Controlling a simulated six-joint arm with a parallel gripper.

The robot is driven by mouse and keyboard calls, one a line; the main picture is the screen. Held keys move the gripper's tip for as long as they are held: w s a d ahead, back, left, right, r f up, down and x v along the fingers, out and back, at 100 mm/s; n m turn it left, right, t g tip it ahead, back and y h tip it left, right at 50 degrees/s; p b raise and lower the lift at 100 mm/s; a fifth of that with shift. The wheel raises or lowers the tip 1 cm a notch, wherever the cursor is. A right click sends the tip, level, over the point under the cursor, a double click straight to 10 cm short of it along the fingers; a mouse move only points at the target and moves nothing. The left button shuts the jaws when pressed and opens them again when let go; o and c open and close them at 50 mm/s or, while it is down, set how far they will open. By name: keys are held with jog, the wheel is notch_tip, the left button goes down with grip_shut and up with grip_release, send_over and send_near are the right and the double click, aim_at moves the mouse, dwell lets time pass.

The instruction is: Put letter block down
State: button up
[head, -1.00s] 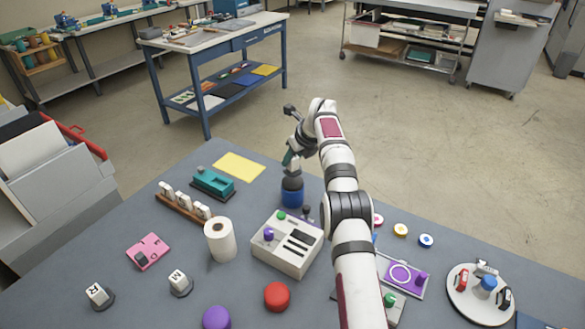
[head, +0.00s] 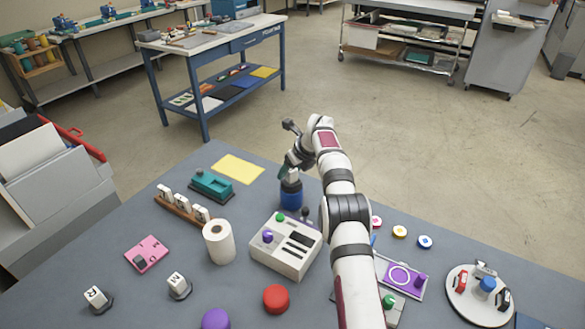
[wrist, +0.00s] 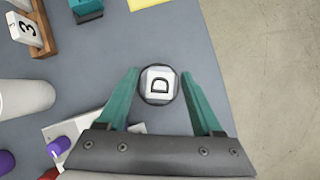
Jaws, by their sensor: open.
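A white block with a black letter D (wrist: 160,84) sits face up on a dark round base in the wrist view. My gripper (wrist: 160,72) is open, with one teal finger on each side of the block. In the head view my gripper (head: 289,166) points down over a blue cylinder (head: 291,194) on the grey table. The block is not clear there. Letter blocks R (head: 96,297) and M (head: 178,285) stand on dark bases at the front left.
A white box with knobs (head: 278,262) stands just in front of the blue cylinder. A paper roll (head: 219,243), a rack of number blocks (head: 182,210), a teal device (head: 212,186) and a yellow sheet (head: 238,168) lie to the left. A round tray (head: 465,309) is at the right.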

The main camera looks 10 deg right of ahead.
jog(key=v, duration=1.2)
jog(key=s+a+r+n+g, duration=0.1)
jog(key=s+a+r+n, duration=0.25)
jog(key=s, duration=0.35)
jog(key=s+a+r+n+g, duration=0.1)
jog(key=s+a+r+n, duration=0.2)
jog(key=s+n, duration=0.3)
jog(key=s+a+f+n+g, duration=0.2)
jog(key=s+n, duration=0.6)
jog(key=s, duration=0.9)
jog(key=s+a+f+n+g, duration=0.1)
jog(key=s+a+f+n, duration=0.3)
jog(key=s, duration=1.4)
jog(key=n, duration=0.4)
jog(key=shift+n+g, duration=0.35)
jog(key=shift+g, duration=0.05)
jog(key=shift+f, duration=0.1)
